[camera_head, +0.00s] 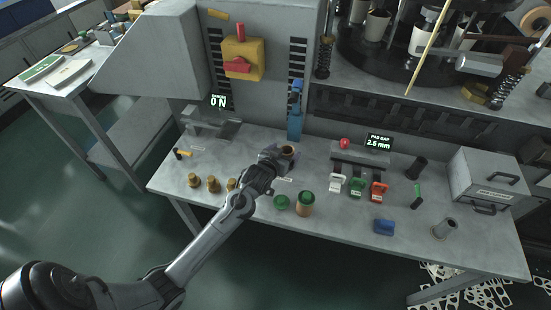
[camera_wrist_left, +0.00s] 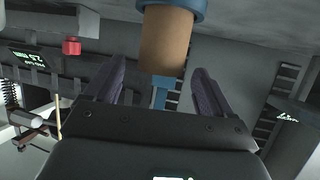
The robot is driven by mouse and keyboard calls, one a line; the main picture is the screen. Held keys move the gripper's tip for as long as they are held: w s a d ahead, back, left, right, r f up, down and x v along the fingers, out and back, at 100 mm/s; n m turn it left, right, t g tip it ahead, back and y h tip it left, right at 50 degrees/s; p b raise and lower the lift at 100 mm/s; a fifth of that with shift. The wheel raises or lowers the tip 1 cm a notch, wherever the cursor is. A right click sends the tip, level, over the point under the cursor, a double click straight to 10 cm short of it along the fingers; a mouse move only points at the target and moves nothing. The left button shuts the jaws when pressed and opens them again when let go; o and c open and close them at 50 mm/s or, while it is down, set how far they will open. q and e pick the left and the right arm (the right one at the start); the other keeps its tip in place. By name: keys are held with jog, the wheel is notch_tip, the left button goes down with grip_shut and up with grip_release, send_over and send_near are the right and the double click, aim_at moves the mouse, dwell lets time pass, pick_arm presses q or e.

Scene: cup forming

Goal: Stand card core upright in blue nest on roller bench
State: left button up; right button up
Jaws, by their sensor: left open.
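The brown card core (camera_head: 289,150) stands upright at the middle of the roller bench (camera_head: 235,152), its open top visible in the head view. In the left wrist view, which appears inverted, the core (camera_wrist_left: 167,42) has its lower end in the blue ring-shaped nest (camera_wrist_left: 175,8). The nest is hidden behind the gripper and core in the head view. My left gripper (camera_head: 276,156) is beside the core. In the wrist view its jaws (camera_wrist_left: 158,78) are open, one to each side of the core with visible gaps. My right gripper is not in view.
A blue post (camera_head: 296,122) stands just behind the core. Brass pieces (camera_head: 213,184) lie left; a green disc (camera_head: 281,202) and a brown tub (camera_head: 305,203) stand in front. Coloured clips (camera_head: 357,187), a blue block (camera_head: 384,226) and a grey box (camera_head: 487,178) are right.

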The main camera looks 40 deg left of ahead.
pick_arm(q)
jog(key=s+d+f+m+g+h, duration=0.1)
jog(key=s+d+g, duration=0.2)
jog(key=s, duration=0.8)
jog(key=s+d+f+m+g+h+p, duration=0.1)
jog(key=s+d+m+g, duration=0.1)
jog(key=s+d, duration=0.6)
jog(key=s+d+f+m+g+h, duration=0.1)
jog(key=s+d+g, duration=0.3)
jog(key=s, duration=1)
jog(key=shift+s+d+f+m+h+p, duration=0.3)
jog(key=shift+d+m+h, duration=0.25)
jog(key=shift+d, duration=0.6)
jog(key=shift+w+r, duration=0.1)
jog(key=shift+w, duration=0.05)
notch_tip(320, 180, up, 43)
jog(key=p, duration=4.3)
